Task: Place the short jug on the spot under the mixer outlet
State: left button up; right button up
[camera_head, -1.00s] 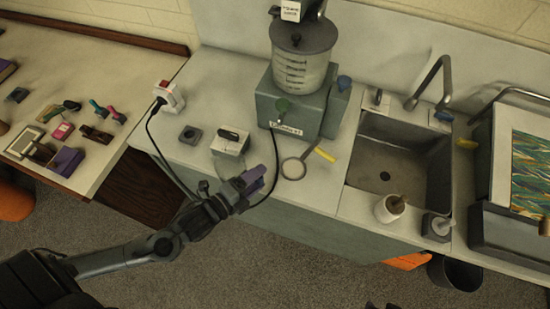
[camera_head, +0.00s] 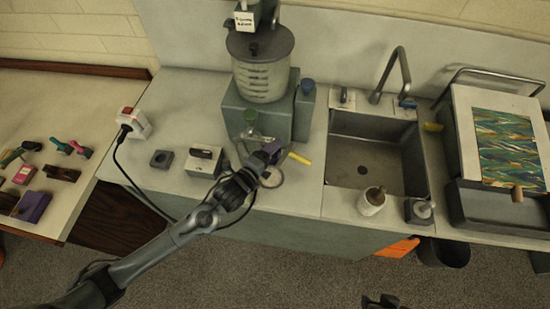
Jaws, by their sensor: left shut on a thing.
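My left gripper (camera_head: 264,156) is shut on a clear jug (camera_head: 247,139), just in front of the base below the tap. The gripper and wrist hide much of the jug; I cannot tell whether it touches the counter. A pale ring (camera_head: 272,180) lies on the counter, partly behind the gripper. My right gripper (camera_head: 382,302) barely shows at the bottom edge; its jaws are unclear.
A yellow bar (camera_head: 299,158) lies beside the ring. A white box (camera_head: 204,160) and a small dark block (camera_head: 161,159) stand left of my gripper. A black cord (camera_head: 118,155) hangs at left.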

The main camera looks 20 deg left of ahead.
pick_arm(q)
jog(key=shift+w+d, duration=0.1)
jog(key=shift+w, duration=0.15)
jog(key=shift+f, duration=1.75)
jog(key=o, duration=1.4)
jog(key=shift+f, duration=0.1)
